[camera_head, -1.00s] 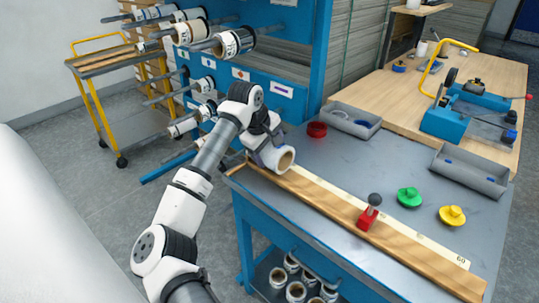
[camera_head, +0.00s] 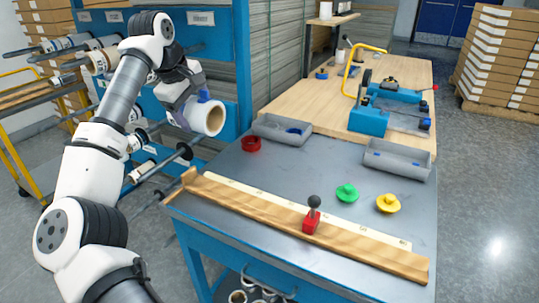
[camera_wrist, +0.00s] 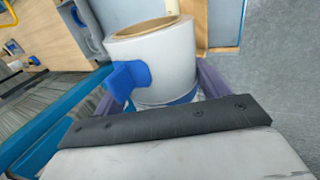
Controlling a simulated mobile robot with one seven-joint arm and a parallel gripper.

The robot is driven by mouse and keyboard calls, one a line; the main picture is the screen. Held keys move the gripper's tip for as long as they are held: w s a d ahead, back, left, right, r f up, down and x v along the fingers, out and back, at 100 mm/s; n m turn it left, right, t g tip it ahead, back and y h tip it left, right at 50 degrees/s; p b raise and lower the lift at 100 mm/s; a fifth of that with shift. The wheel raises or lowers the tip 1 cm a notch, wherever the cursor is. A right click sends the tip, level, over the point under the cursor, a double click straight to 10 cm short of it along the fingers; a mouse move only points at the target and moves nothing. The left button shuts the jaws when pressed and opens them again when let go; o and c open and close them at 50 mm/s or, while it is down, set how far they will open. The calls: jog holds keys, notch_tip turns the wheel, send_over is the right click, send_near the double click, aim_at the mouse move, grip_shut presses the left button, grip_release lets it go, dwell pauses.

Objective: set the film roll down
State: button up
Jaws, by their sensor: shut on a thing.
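The film roll (camera_head: 208,118) is a pale cylinder with a brown cardboard core, held in the air at the table's back left corner, in front of the blue rack. My gripper (camera_head: 190,105) is shut on it. In the wrist view the roll (camera_wrist: 165,55) sits between the purple-grey fingers, its core opening toward the top of the picture. A blue piece (camera_wrist: 130,78) lies against its side. The roll's lower end is partly hidden by my gripper's dark edge.
The grey table (camera_head: 262,178) carries a wooden measuring board (camera_head: 350,247) with a red stop (camera_head: 311,222). Also on it are a red ring (camera_head: 251,144), green knob (camera_head: 346,193), yellow knob (camera_head: 388,203) and grey trays (camera_head: 395,160). The rack's bars (camera_head: 165,165) stick out at left.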

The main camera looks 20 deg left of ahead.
jog(key=w+d+n+t+p, duration=1.3)
jog(key=d+n+p, duration=0.2)
jog(key=n, duration=0.3)
jog(key=shift+h, duration=0.4)
notch_tip(320, 180, down, 20)
jog(key=shift+w+r+p, duration=0.1)
jog(key=shift+p, duration=0.95)
jog(key=shift+f, duration=0.25)
jog(key=o, duration=1.2)
jog(key=shift+r, duration=0.1)
